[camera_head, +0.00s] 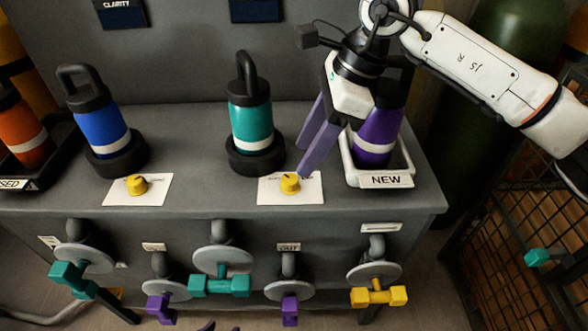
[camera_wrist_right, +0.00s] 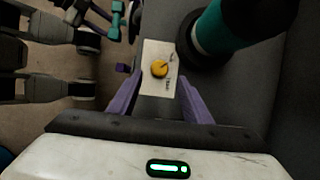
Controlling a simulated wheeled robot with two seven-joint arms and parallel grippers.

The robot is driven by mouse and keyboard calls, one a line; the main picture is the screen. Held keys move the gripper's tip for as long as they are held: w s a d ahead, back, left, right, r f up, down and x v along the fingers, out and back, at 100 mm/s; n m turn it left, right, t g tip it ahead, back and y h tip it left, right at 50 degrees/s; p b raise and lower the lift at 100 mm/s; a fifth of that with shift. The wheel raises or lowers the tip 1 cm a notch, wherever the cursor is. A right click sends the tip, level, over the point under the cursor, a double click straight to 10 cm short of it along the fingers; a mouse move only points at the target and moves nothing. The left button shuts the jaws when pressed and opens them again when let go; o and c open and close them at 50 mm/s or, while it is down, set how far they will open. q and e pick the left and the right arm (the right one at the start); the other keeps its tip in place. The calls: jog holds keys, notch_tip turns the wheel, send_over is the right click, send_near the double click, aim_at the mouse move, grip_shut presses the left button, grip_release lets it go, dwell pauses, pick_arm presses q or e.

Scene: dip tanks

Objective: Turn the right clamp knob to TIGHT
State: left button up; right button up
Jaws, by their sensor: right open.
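The right clamp knob (camera_head: 290,184) is a small yellow dial on a white label card (camera_head: 310,194), in front of the teal canister. A dark pointer mark shows on its top; the card's lettering is too small to read. My right gripper (camera_head: 303,148) is open, its purple fingers reaching down just above and behind the knob. In the right wrist view the knob (camera_wrist_right: 160,68) sits between and just beyond the spread fingertips (camera_wrist_right: 160,80), with no visible contact. Small dark tips at the bottom edge of the head view may be my left gripper.
The teal canister (camera_head: 250,120) stands behind the knob, and the purple canister (camera_head: 378,130) stands in the NEW tray (camera_head: 388,181) to the right. A second yellow knob (camera_head: 137,185) sits further left near the blue canister (camera_head: 100,125). Valve handles line the bench front.

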aim_at(290, 178)
jog(key=x, duration=0.6)
jog(key=shift+a+f, duration=0.2)
jog(key=shift+f, duration=0.05)
jog(key=shift+c, duration=0.3)
jog(key=c, duration=1)
